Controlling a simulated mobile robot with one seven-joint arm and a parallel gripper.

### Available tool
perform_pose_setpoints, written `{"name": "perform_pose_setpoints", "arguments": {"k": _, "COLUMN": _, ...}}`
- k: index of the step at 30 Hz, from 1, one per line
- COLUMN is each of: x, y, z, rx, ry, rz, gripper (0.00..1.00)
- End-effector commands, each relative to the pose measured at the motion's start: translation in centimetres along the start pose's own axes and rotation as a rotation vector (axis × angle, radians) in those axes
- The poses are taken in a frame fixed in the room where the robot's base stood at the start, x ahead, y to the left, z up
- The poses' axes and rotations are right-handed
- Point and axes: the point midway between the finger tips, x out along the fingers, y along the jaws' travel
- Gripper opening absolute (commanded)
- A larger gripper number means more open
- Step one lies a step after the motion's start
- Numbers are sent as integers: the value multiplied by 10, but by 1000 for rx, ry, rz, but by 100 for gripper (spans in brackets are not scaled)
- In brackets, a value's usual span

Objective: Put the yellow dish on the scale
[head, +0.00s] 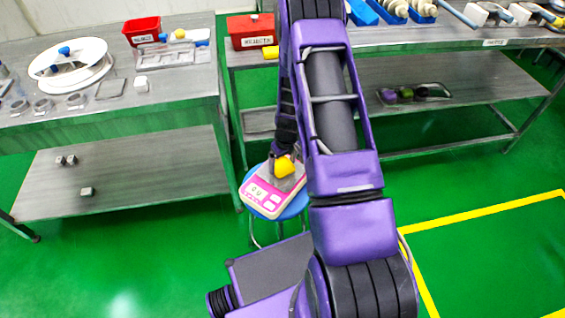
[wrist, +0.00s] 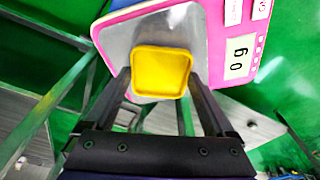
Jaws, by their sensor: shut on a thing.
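The yellow dish (head: 284,167) is a small square dish with rounded corners, and it also shows in the wrist view (wrist: 160,72). My gripper (wrist: 159,77) is shut on it, with one finger on each side. The scale (head: 258,195) is pink and white with a metal plate, and it fills the upper part of the wrist view (wrist: 222,42). The dish is over the plate, toward its near edge in the wrist view. The display (wrist: 239,55) reads 0 g. I cannot tell whether the dish touches the plate.
The scale stands on a blue round stool (head: 299,207). A metal table (head: 185,85) with a lower shelf is to the left. Green floor is open at the right, with yellow lines (head: 480,214).

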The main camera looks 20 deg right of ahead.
Motion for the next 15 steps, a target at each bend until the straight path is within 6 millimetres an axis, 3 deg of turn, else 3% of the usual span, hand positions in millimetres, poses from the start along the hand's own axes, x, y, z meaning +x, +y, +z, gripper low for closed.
{"name": "perform_pose_setpoints", "arguments": {"k": 15, "x": 6, "y": 0, "z": 1, "rx": 1, "ry": 0, "rz": 0, "gripper": 36}}
